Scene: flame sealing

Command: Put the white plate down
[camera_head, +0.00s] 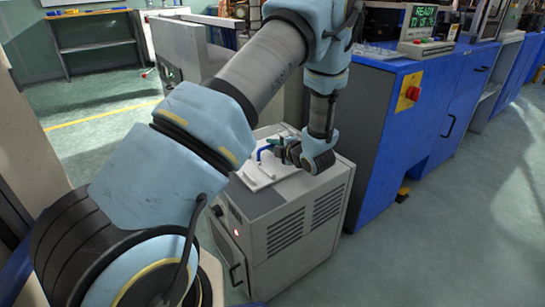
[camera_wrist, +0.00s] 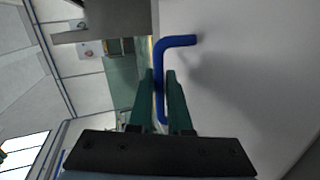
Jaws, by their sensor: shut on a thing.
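The white plate (camera_head: 262,176) is level over the top of a grey cabinet; I cannot tell whether it rests on it or hangs just above. Its blue handle (camera_head: 260,152) stands up from its upper face. In the wrist view the pale plate (camera_wrist: 245,75) fills the right side, and the bent blue bar (camera_wrist: 180,41) runs down between my green fingers. My gripper (camera_wrist: 160,76) is shut on this handle. In the head view my gripper (camera_head: 274,147) reaches the handle from the right, partly hidden by my wrist.
The grey vented cabinet (camera_head: 290,235) has a small red light on its front. A blue workbench (camera_head: 390,120) with a red button on a yellow panel stands close on the right. A grey machine (camera_head: 190,45) stands behind. Open floor (camera_head: 450,220) lies to the right.

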